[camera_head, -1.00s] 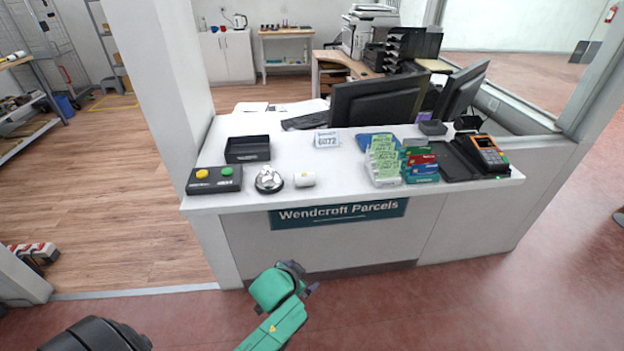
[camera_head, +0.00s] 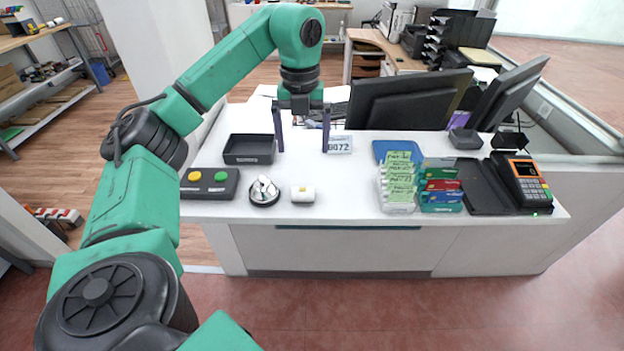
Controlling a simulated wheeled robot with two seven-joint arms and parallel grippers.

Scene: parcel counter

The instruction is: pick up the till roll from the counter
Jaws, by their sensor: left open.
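The till roll (camera_head: 303,194) is a small white cylinder lying on its side near the front edge of the white counter (camera_head: 330,209). My left gripper (camera_head: 303,150) points down above the counter, behind the till roll in the picture. Its two dark fingers are wide apart with nothing between them. The till roll is clear of the fingers and fully visible. My right gripper is not in view.
A silver bell (camera_head: 264,190) stands just left of the till roll, beside a button box (camera_head: 209,182). A black tray (camera_head: 249,149) and a number sign (camera_head: 339,144) are behind. Card racks (camera_head: 398,184) and a card terminal (camera_head: 521,181) stand to the right.

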